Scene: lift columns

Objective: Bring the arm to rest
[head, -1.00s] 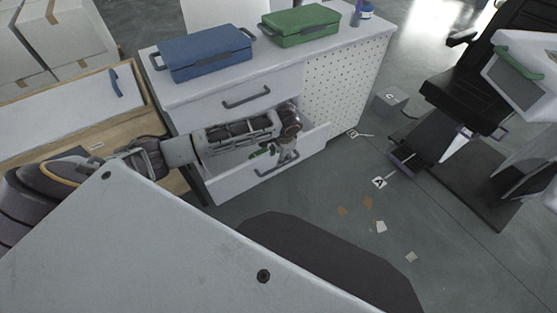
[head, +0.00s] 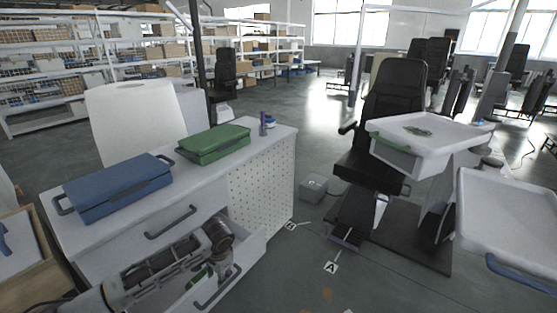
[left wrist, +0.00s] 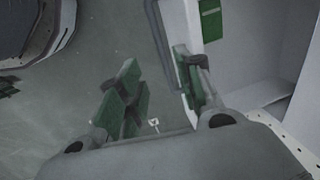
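My left arm comes in from the lower left in the head view and reaches over the open lower drawer (head: 252,258) of the white cabinet. My left gripper (head: 204,280) points down at the drawer front, close to its grey handle (head: 218,288). In the left wrist view the two green-padded fingers of my left gripper (left wrist: 157,92) stand well apart. The grey handle (left wrist: 154,32) and the drawer front run into the gap between them, and nothing looks clamped; contact cannot be told. My right arm and gripper are not in view.
A blue case (head: 118,188) and a green case (head: 213,144) lie on the cabinet top (head: 190,172). A black chair (head: 385,125) stands on the right, with white trays (head: 430,135) beside it. A grey box (head: 313,188) lies on the floor. Open floor lies right of the cabinet.

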